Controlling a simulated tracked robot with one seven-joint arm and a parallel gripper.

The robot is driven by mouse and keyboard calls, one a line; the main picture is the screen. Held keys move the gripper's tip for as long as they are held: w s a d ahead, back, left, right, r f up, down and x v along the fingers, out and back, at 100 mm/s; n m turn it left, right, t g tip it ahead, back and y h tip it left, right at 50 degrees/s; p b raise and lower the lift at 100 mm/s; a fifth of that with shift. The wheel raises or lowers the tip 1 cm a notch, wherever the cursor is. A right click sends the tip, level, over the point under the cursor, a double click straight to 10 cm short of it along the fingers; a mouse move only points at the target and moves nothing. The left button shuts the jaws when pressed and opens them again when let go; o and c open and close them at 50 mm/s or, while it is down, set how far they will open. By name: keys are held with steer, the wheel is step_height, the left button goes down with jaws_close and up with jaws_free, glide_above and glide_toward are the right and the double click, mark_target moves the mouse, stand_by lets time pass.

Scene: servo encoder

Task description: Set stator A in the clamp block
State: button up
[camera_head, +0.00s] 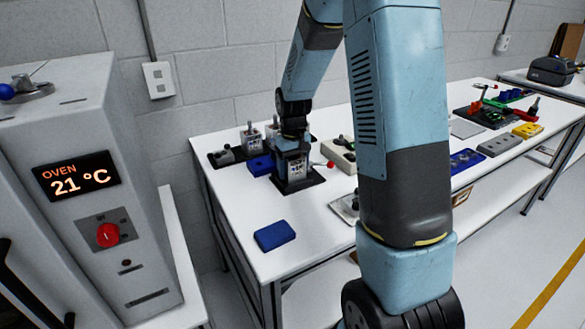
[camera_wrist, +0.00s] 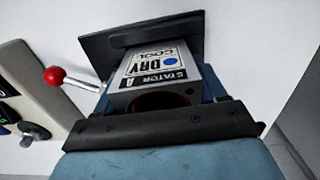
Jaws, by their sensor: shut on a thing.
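Stator A (camera_wrist: 155,70) is a grey block labelled "STATOR A", "DRY" and "COOL" with a blue dot. In the head view it shows (camera_head: 293,160) upright below my gripper (camera_head: 293,138), which points down and is shut on it. The clamp block has a black base plate (camera_head: 298,184) and a lever with a red ball (camera_head: 330,164); the ball also shows at the left in the wrist view (camera_wrist: 54,75). The stator stands at the clamp block, over its plate. I cannot tell whether it is fully seated. Its lower end is hidden.
A similar grey part (camera_head: 250,137) stands behind left. A blue block (camera_head: 274,235) lies at the front of the white table, with clear tabletop around it. A beige box (camera_head: 342,152) is close on the right. The oven (camera_head: 85,190) stands left, reading 21 °C.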

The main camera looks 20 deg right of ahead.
steer(key=o, duration=1.6)
steer(key=shift+r, duration=3.1)
